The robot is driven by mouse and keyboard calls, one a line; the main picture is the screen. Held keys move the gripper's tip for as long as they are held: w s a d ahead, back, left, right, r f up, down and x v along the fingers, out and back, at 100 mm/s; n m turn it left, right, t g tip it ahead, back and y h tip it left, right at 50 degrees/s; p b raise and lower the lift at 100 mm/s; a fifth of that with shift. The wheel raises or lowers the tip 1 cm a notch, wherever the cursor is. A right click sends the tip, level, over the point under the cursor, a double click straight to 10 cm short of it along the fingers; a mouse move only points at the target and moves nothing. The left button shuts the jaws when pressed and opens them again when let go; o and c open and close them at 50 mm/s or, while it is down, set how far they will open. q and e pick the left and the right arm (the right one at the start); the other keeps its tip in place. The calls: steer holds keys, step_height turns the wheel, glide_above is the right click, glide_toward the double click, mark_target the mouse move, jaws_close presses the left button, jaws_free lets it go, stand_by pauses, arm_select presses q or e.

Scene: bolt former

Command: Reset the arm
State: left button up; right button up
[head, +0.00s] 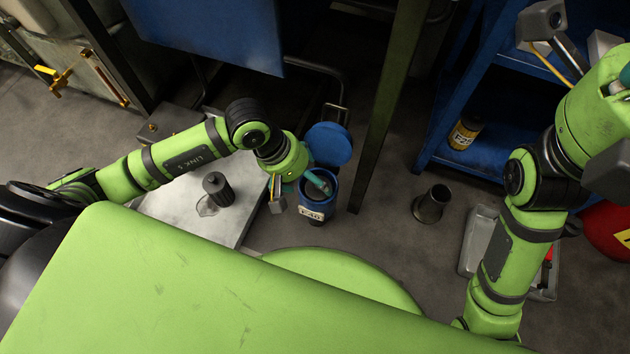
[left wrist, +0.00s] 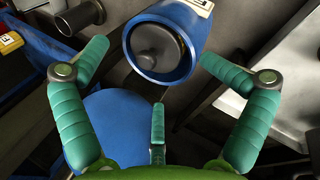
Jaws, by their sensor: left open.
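My left arm reaches in from the left in the head view. My left gripper (head: 317,181) is at the mouth of a small blue canister (head: 326,208) with a white label. In the left wrist view its teal fingers are spread wide, with nothing between them. There the canister (left wrist: 189,66) lies ahead of the fingertips, with a dark grey round part inside. A round blue lid (head: 329,143) is behind the canister; it also shows in the left wrist view (left wrist: 112,122). My right gripper (head: 624,76) barely shows at the right edge; its fingers are mostly cut off.
A dark cylindrical part (head: 218,188) stands on a pale metal plate (head: 190,222). A dark metal cup (head: 431,204) stands on the floor. A grey tray (head: 474,240) is partly behind my right arm. A blue shelf (head: 493,158) holds a yellow-labelled can (head: 465,134). A green post (head: 385,110) rises behind the canister.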

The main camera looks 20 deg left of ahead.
arm_select(q)
steer(key=v, duration=0.8)
steer(key=shift+d+r, duration=0.2)
steer(key=shift+r, duration=0.2)
